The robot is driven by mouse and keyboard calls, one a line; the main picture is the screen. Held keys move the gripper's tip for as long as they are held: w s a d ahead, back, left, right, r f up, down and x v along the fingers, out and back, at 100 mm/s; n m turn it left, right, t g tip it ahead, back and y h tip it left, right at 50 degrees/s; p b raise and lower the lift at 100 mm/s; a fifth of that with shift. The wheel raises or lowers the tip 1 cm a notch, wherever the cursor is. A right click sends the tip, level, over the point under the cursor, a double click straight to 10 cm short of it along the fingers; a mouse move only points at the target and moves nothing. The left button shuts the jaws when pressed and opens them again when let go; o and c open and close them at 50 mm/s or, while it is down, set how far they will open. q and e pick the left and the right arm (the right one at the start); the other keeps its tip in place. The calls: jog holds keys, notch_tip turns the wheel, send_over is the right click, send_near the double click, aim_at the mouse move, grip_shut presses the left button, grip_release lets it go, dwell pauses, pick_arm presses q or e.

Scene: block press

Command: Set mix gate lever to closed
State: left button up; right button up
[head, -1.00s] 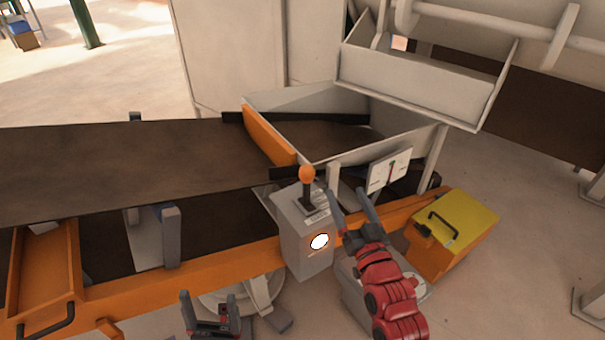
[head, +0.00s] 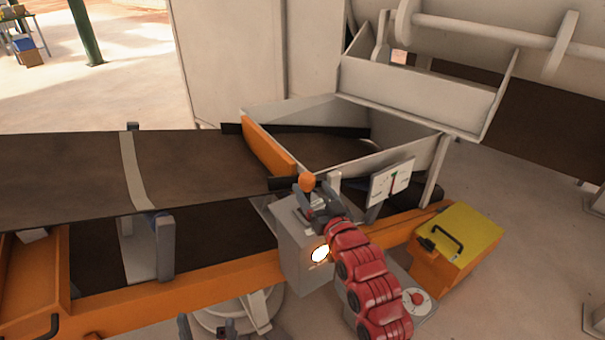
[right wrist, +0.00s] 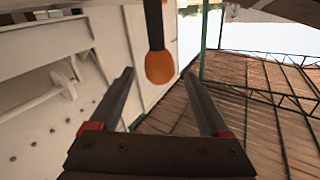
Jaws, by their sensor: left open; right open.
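The lever has an orange ball knob (head: 306,181) on a dark stem and stands on a grey control box (head: 305,262) with a lit white button. My right gripper (head: 313,194) is open at the lever, with its fingers close to the stem just below the knob. In the right wrist view the orange knob (right wrist: 159,67) and dark stem show between and just beyond the open fingertips (right wrist: 160,85). I cannot tell whether a finger touches it. The stem's base is hidden by the gripper. My left gripper (head: 206,327) is open and empty at the bottom edge.
A dark conveyor belt (head: 60,172) with a pale band runs left of a hopper with an orange plate (head: 268,142). A white dial panel (head: 390,182) stands right of the lever. A yellow-topped orange box (head: 465,232) is further right. An orange frame rail runs along the front.

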jog(key=x, duration=0.7)
jog(key=shift+w, duration=0.2)
grip_shut()
